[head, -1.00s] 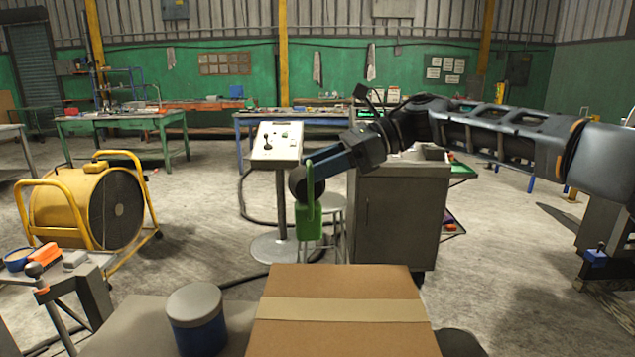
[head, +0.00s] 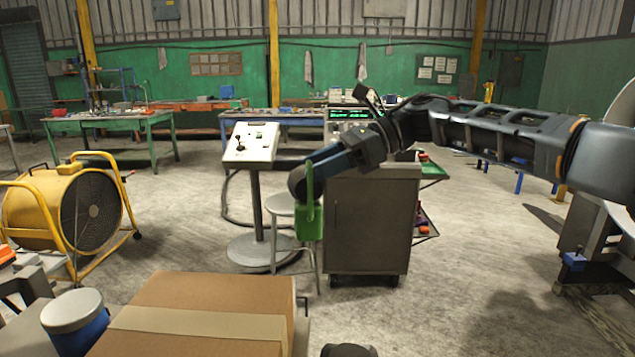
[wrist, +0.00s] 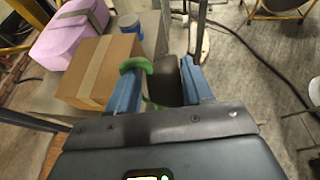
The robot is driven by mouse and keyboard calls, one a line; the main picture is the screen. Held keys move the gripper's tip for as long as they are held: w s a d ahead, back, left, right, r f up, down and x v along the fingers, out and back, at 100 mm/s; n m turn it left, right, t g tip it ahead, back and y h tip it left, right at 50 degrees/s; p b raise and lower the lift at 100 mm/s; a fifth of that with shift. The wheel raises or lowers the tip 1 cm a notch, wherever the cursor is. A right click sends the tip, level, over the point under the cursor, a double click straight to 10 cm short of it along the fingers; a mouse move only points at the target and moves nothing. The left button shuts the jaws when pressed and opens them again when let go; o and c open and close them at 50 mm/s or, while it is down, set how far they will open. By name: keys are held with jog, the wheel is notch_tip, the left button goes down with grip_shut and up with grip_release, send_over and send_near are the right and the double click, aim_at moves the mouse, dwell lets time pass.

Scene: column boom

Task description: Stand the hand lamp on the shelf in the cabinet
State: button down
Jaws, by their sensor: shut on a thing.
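The hand lamp (head: 309,215) is green, with a loop handle above a boxy lower part. It hangs upright in the air from my gripper (head: 306,180), which is shut on it at the handle. In the wrist view, the lamp's green handle (wrist: 136,66) shows between the blue fingers of my gripper (wrist: 158,78), with a dark part beyond. A grey metal cabinet (head: 368,230) on casters stands just right of the lamp in the head view, with a handle on its closed front. I see no shelf inside it. Whether it is the task's cabinet, I cannot tell.
A taped cardboard box (head: 205,300) and a blue tin (head: 76,318) are close in front, at lower left. A control pedestal (head: 250,145) and a stool (head: 283,207) stand left of the cabinet. A yellow fan (head: 75,205) is farther left.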

jog(key=d+f+m+t+h, duration=0.1)
jog(key=d+f+m+t, duration=0.5)
jog(key=f, duration=0.8)
jog(key=d+f+m+t+h, duration=0.2)
jog(key=d+f+m+t, duration=0.15)
jog(key=d+f, duration=0.7)
jog(key=s+d+f+m+t+h, duration=0.2)
jog(key=s+f+m+t+h, duration=0.3)
jog(key=f, duration=0.7)
jog(key=s+d+f+m+h, duration=0.2)
jog(key=s+m+h, duration=0.3)
jog(key=s, duration=0.9)
jog(key=shift+s+d+f+t, duration=0.2)
jog(key=shift+s+t, duration=0.15)
jog(key=shift+t, duration=0.1)
